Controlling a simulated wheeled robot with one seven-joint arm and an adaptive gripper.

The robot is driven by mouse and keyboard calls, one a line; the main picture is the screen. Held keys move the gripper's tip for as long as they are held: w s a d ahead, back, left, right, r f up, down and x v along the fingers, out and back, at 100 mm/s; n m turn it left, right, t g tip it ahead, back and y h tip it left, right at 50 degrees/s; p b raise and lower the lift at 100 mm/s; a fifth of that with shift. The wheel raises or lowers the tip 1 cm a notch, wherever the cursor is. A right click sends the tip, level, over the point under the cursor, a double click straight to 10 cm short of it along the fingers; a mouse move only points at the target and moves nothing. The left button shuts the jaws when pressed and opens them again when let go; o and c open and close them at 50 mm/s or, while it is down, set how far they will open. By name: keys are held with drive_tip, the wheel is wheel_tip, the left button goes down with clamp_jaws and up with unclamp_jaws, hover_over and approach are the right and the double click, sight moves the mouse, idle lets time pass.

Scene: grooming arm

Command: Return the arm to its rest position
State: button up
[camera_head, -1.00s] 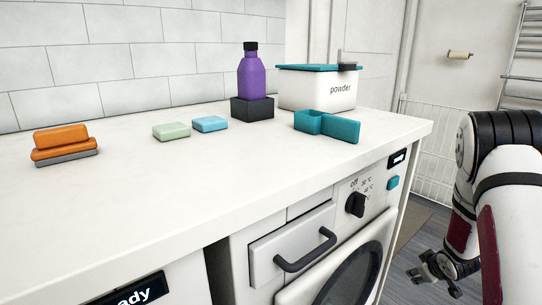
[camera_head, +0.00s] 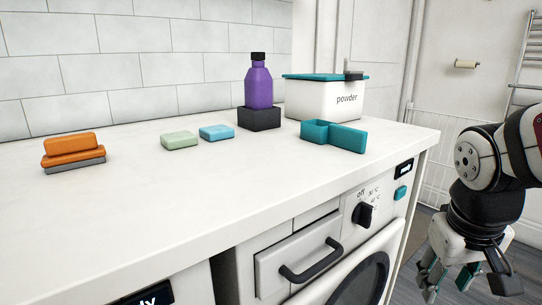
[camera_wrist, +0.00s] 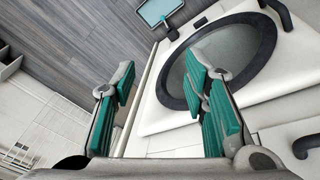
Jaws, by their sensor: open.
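My arm is at the right edge of the head view, bent downward beside the counter's right end. My gripper (camera_head: 468,275) hangs below the counter top, to the right of the washing machine (camera_head: 352,280). In the wrist view, my gripper (camera_wrist: 165,100) shows its two teal-padded fingers spread wide apart with nothing between them. The washing machine's round door (camera_wrist: 283,45) shows beyond the right finger, apart from it.
The white counter (camera_head: 150,220) holds an orange brush-like block (camera_head: 70,145), green (camera_head: 180,140) and blue (camera_head: 216,132) blocks, a purple bottle (camera_head: 258,85) on a dark stand, a powder box (camera_head: 325,98) and a teal container (camera_head: 340,137). A drawer handle (camera_head: 311,262) juts out. A white rack (camera_head: 445,150) stands behind.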

drive_tip(key=s+a+r+g+y, duration=0.1)
drive_tip(key=s+a, duration=0.3)
drive_tip(key=s, duration=0.5)
drive_tip(key=s+a+r+g+y, duration=0.1)
drive_tip(key=s+a, duration=0.4)
drive_tip(key=s, duration=0.5)
wheel_tip(320, 180, up, 38)
drive_tip(key=t+p, duration=0.3)
drive_tip(key=p, duration=3.3)
drive_tip(key=shift+d+n+t, duration=0.3)
drive_tip(key=shift+f, duration=0.2)
